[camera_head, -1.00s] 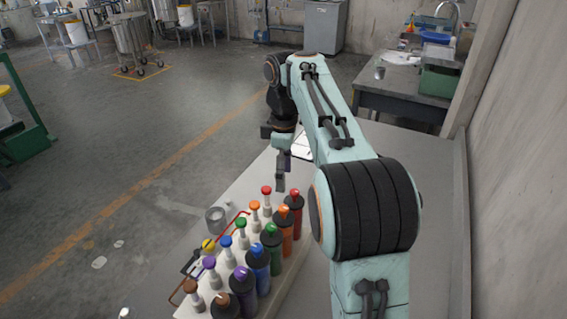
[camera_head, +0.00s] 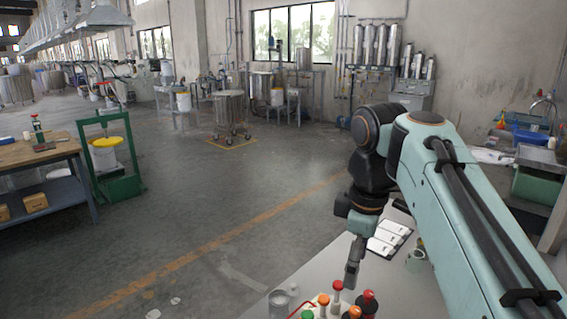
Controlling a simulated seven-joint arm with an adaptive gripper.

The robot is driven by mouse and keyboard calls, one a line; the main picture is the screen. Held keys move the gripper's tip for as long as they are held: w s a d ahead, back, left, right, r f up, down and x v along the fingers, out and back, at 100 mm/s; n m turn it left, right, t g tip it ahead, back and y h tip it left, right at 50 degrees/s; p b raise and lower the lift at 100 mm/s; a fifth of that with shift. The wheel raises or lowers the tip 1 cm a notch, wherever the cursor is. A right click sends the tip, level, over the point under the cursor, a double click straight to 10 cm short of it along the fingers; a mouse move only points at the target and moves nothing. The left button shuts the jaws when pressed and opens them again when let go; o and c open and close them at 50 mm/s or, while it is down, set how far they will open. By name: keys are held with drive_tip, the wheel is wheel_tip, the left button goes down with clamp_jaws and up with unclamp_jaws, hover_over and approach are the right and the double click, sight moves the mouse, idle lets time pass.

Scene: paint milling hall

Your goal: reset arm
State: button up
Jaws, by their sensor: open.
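My gripper (camera_head: 351,280) hangs pointing down at the end of my arm, over the pale table (camera_head: 405,302). It looks open, with nothing seen between its fingers, though they show nearly edge-on. Its tips appear close to a red-topped stopper (camera_head: 337,286) at the table's near part; whether they touch it I cannot tell.
Red, orange and green tops (camera_head: 368,298) crowd the bottom edge, mostly cut off. A grey metal cup (camera_head: 278,304) stands to their left. A workbench (camera_head: 40,155) stands far left; the floor between is open.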

drive_tip(key=s+a+f+m, duration=0.2)
drive_tip(key=s+f, duration=0.1)
drive_tip(key=s, duration=0.4)
drive_tip(key=s+a+f+m, duration=0.1)
drive_tip(key=s+f+m, duration=0.15)
drive_tip(key=s, duration=0.45)
drive_tip(key=s+f+m+g, duration=0.1)
drive_tip(key=s+f+m, duration=0.5)
drive_tip(key=f, duration=0.5)
drive_tip(key=shift+s+f+m+g+y, duration=0.3)
drive_tip(key=shift+s+m+y, duration=0.1)
drive_tip(key=shift+s, duration=0.5)
drive_tip(key=shift+d, duration=0.1)
